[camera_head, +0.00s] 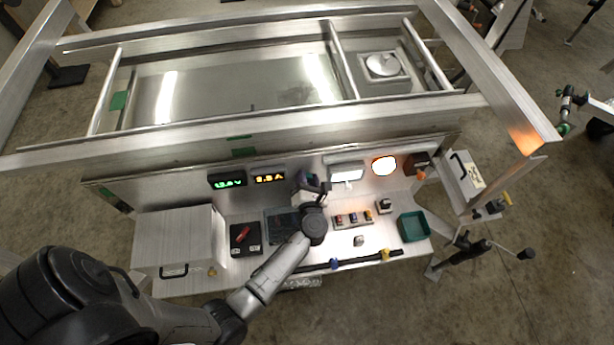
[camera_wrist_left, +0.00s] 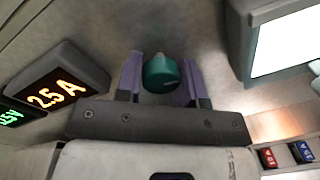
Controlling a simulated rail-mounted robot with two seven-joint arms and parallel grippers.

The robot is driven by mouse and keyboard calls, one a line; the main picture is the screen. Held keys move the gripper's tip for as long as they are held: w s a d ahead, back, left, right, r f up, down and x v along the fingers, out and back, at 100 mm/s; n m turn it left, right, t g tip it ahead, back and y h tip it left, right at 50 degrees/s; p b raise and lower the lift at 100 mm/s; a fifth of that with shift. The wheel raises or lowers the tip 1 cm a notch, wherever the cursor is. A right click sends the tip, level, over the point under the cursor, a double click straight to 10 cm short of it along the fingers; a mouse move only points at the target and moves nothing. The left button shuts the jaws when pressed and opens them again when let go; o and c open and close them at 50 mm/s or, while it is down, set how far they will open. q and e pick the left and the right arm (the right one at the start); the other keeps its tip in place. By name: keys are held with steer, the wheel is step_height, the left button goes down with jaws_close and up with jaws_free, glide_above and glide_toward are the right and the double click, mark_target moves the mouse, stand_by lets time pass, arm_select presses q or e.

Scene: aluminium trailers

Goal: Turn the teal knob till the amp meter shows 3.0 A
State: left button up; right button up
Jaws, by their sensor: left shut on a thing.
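The teal knob (camera_wrist_left: 161,72) is on the panel face in the left wrist view, between the two purple-grey fingers of my left gripper (camera_wrist_left: 160,80). The fingers are shut on it from both sides. A pale mark shows on the knob's front. In the head view my left gripper (camera_head: 313,184) is at the panel and hides the knob. The amp meter (camera_wrist_left: 60,90) is left of the knob, with orange digits that read about 2.5 A; it also shows in the head view (camera_head: 268,178), less clearly. My right gripper is not in view.
A green-lit volt meter (camera_head: 227,182) is left of the amp meter. A lit white screen (camera_head: 346,173) and an orange lamp (camera_head: 384,166) are to the right. Below are coloured fuses (camera_head: 353,219), a teal tray (camera_head: 413,227) and a metal box (camera_head: 178,240).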

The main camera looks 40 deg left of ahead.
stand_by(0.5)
arm_select(q)
steer(key=o, duration=0.9)
